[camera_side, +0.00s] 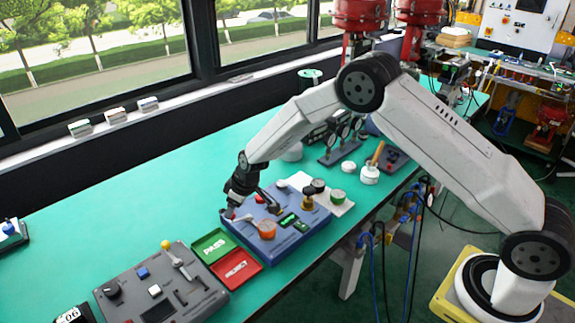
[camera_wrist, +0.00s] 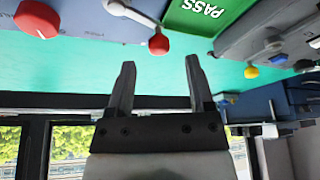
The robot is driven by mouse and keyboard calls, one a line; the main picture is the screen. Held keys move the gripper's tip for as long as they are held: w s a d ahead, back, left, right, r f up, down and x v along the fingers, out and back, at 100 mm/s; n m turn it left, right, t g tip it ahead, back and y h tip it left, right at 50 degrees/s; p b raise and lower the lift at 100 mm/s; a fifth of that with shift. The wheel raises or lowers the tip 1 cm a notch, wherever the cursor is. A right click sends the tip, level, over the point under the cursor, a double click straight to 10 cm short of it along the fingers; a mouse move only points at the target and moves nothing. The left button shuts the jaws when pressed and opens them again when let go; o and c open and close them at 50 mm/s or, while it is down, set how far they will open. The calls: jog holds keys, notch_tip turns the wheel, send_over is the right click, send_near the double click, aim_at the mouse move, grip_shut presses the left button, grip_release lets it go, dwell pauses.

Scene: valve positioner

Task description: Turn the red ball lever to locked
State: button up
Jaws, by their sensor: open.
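The red ball (camera_wrist: 159,44) of the lever shows in the wrist view just beyond the gap between my fingertips, on the end of a pale lever arm (camera_wrist: 128,12). In the side view the red ball (camera_side: 229,213) is at the left edge of the blue panel (camera_side: 285,244), close to my fingers. My gripper (camera_wrist: 159,66) is open, with nothing between its fingers; it hangs over the panel's left part in the side view (camera_side: 248,206). I cannot tell whether a finger touches the ball. No locked mark is readable.
A green PASS tray (camera_side: 213,246) and red REJECT tray (camera_side: 237,267) lie beside the blue panel. A grey panel with a yellow ball lever (camera_side: 165,244) stands further left. A red knob (camera_wrist: 36,19) is near the lever.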

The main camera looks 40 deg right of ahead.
jog(key=v, duration=0.3)
jog(key=shift+s+d+r, duration=0.1)
jog(key=shift+s+r, duration=0.1)
jog(key=shift+r, duration=0.15)
jog(key=s+d+r+m, duration=0.1)
jog(key=s+d+r, duration=0.2)
jog(key=s, duration=0.6)
jog(key=s+d+r+m+g+h, duration=0.1)
jog(key=s+d+r+m, duration=0.1)
jog(key=s, duration=0.8)
jog(key=s+d+r+m+h, duration=0.1)
jog(key=s+d+r, duration=0.3)
jog(key=s, duration=0.5)
jog(key=shift+s+d+r+m, duration=0.3)
jog(key=shift+s+d+m, duration=0.05)
jog(key=shift+m, duration=0.25)
